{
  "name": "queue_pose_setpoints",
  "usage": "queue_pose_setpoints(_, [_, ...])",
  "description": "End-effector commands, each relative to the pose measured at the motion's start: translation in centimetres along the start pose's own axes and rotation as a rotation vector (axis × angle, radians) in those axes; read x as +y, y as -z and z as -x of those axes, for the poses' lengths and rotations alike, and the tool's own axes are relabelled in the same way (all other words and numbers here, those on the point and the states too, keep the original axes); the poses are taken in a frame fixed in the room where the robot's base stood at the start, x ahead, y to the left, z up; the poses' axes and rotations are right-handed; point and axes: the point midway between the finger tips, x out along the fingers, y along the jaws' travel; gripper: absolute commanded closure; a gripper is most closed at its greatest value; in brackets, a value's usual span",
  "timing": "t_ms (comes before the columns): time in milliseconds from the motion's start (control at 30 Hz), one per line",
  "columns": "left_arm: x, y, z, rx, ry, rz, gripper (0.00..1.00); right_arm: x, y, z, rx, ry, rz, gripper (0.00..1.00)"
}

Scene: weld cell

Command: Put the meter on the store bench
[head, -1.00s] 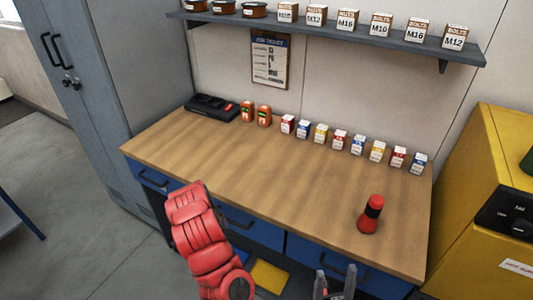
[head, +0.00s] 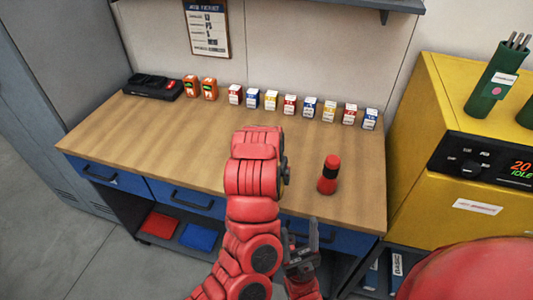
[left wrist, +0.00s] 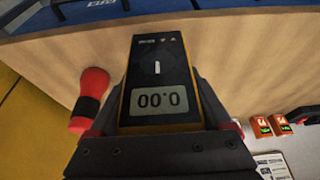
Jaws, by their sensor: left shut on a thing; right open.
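The meter (left wrist: 157,80), dark-faced with yellow sides and a display reading 0.00, shows in the left wrist view between the fingers of my left gripper (left wrist: 160,105), which is shut on it. In the head view my red left arm reaches over the wooden store bench (head: 130,128) and hides its gripper and the meter. The bench top also shows in the left wrist view (left wrist: 230,70). I cannot tell whether the meter touches it. My right gripper (head: 301,240) is open and empty, by the bench's front edge.
A red and black bottle (head: 329,175) stands on the bench, right of my left arm. Along the back are a black charger (head: 152,88), two orange items (head: 200,88) and a row of small boxes (head: 290,104). A yellow machine (head: 430,120) stands at right.

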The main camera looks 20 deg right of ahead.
Motion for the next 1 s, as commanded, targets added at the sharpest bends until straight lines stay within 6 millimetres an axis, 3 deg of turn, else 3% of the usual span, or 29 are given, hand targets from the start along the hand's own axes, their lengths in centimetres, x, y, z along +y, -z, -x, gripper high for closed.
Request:
queue_pose_setpoints(100, [-0.7,1.6,0.0,0.005,0.009,-0.005,0.95,0.1,0.2,-1.5,0.0,0.0,0.0,0.4])
queue_pose_setpoints(233, [-1.1,2.4,-0.8,-0.001,0.005,0.001,0.95,0.1,0.4,-2.5,0.0,0.0,0.0,0.4])
queue_pose_setpoints(633, [-2.4,7.4,-3.4,0.002,0.007,-0.008,0.95,0.3,0.9,-5.3,0.0,0.0,0.0,0.4])
queue_pose_setpoints(1000, [-2.8,8.8,-4.3,0.002,0.004,-0.007,0.95,0.3,1.0,-6.1,0.0,0.0,0.0,0.4])
